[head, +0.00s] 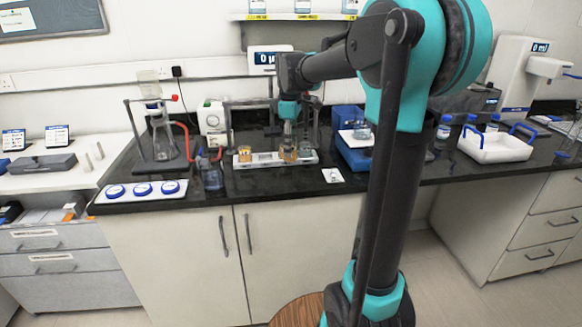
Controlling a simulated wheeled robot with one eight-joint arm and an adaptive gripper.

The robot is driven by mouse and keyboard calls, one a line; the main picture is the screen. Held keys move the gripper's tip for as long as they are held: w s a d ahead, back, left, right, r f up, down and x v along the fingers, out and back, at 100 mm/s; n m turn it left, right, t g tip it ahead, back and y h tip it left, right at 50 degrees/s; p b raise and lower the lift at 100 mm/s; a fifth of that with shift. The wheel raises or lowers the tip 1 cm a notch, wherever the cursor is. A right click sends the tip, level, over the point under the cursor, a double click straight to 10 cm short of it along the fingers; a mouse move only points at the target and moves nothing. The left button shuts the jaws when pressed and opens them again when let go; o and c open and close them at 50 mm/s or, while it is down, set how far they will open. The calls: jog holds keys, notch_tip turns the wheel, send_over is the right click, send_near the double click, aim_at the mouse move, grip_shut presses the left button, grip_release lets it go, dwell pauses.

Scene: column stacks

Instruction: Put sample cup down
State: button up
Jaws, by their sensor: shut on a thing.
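My gripper (289,143) points down over the dark counter and is shut on a small sample cup (289,156) with amber contents. The cup is at the white tray (268,160), in its right half. I cannot tell whether its base touches the tray or hangs just above it. Another amber cup (244,154) stands at the tray's left end. A clear cup (305,151) seems to be close to the right of the held one. The fingers are small and partly hidden.
A blue bin (354,156) is close on the right. A white tray with blue handles (496,147) is farther right. A flask stand (162,145) stands at left.

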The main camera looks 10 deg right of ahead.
jog(key=shift+f, duration=3.75)
jog(key=shift+f, duration=0.15)
jog(key=o, duration=1.2)
jog(key=shift+c, duration=0.2)
notch_tip(320, 180, up, 12)
jog(key=shift+r, duration=0.15)
jog(key=s+d+f+m+t, duration=0.2)
jog(key=s+f+m, duration=0.4)
jog(key=s+f, duration=0.5)
jog(key=s+d+f+m+t, duration=0.2)
jog(key=s+d+f+m, duration=0.2)
jog(key=s+f+m, duration=0.3)
jog(key=s+f, duration=0.4)
jog(key=f, duration=0.2)
jog(key=shift+s+d+f+m, duration=0.25)
jog(key=shift+d+f+m, duration=0.05)
jog(key=shift+d+f, duration=0.1)
